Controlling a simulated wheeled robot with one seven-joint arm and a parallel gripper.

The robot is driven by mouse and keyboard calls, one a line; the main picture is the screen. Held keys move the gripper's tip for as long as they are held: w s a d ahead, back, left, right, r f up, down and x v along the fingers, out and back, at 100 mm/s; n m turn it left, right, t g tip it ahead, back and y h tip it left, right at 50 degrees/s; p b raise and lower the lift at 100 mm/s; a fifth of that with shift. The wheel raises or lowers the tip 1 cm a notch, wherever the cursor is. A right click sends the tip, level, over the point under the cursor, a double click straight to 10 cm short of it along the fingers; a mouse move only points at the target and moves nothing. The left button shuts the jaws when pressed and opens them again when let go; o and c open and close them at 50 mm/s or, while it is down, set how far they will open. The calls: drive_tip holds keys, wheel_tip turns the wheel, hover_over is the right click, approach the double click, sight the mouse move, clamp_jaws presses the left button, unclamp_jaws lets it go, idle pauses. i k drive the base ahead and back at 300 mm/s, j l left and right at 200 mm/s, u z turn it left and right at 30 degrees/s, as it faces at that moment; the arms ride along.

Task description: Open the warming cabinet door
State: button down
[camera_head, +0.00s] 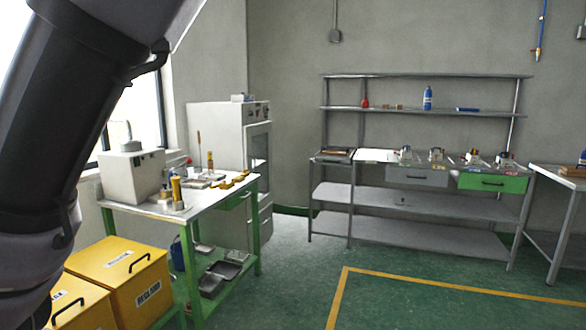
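The tall white cabinet (216,130), which looks like the warming cabinet, stands against the back wall left of centre. Its front faces right and carries a door (257,158) with a dark glass pane, seen at a steep angle. The door looks shut. A control strip with small knobs sits above the door. The door's handle is too small to make out. The cabinet's lower left part is hidden behind the green-legged table. My arm fills the left edge of the view, close to the camera. My gripper is outside the view.
A green-legged table (215,199) with a white box and small tools stands before the cabinet. Yellow bins (123,281) stand at the lower left. A grey shelved workbench (415,235) lines the back wall. Green floor (300,270) lies clear between table and workbench.

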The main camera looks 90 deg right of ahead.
sight(250, 131)
drive_tip(key=z, duration=3)
drive_tip(key=i+l, duration=0.15)
drive_tip(key=i, duration=0.35)
drive_tip(key=i+l+u, duration=0.15)
drive_tip(key=i, duration=0.35)
drive_tip(key=i+l, duration=0.25)
drive_tip(key=i, duration=0.3)
drive_tip(key=i+l+u, duration=0.15)
drive_tip(key=i, duration=0.35)
drive_tip(key=i+l, duration=0.35)
drive_tip(key=i+l+u, duration=0.15)
drive_tip(key=i+l, duration=0.15)
drive_tip(key=i, duration=0.3)
